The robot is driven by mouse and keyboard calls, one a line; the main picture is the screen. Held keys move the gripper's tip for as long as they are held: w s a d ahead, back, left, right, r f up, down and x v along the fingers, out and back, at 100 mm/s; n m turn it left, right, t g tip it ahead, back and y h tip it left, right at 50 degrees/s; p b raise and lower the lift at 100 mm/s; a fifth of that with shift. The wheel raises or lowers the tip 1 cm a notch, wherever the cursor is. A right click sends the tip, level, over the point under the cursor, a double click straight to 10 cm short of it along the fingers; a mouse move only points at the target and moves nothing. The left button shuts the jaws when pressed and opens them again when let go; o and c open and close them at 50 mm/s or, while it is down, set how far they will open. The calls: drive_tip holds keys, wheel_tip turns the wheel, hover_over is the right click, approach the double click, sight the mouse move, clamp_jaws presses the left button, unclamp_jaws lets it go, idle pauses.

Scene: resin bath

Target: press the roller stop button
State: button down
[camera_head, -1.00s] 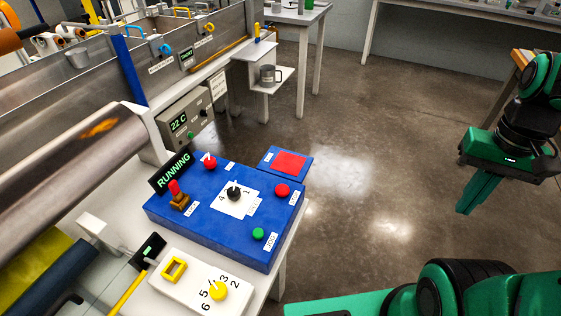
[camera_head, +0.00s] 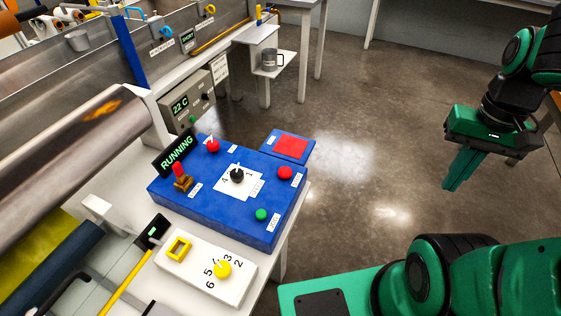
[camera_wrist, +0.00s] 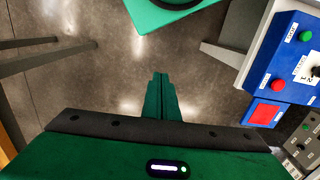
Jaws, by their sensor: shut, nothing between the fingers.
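A blue control box (camera_head: 213,223) stands on the white bench. It carries a red button (camera_head: 285,173) at its right, a green button (camera_head: 261,214) at its front right, a black knob (camera_head: 237,176) on a white dial plate, and a red button with a small white piece (camera_head: 212,146) at the back. Their labels are too small to read. A display (camera_head: 176,155) reads RUNNING. My gripper (camera_head: 452,187) is shut and empty, over the floor to the right of the box, apart from it. In the wrist view, the red button (camera_wrist: 278,86) and green button (camera_wrist: 305,36) show at the right.
A red pad on a blue base (camera_head: 291,147) lies behind the box. A white panel with a yellow knob (camera_head: 223,269) stands in front. A steel roller (camera_head: 80,150) and a grey 22 C unit (camera_head: 187,104) are at left. A mug (camera_head: 268,62) sits on a shelf. Open floor lies between box and gripper.

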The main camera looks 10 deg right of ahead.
drive_tip(key=r+n, duration=0.2)
drive_tip(key=n, duration=3.4)
hover_over(284, 170)
drive_tip(key=shift+f, duration=0.15)
wheel_tip(284, 170, down, 14)
drive_tip(key=shift+f, duration=0.1)
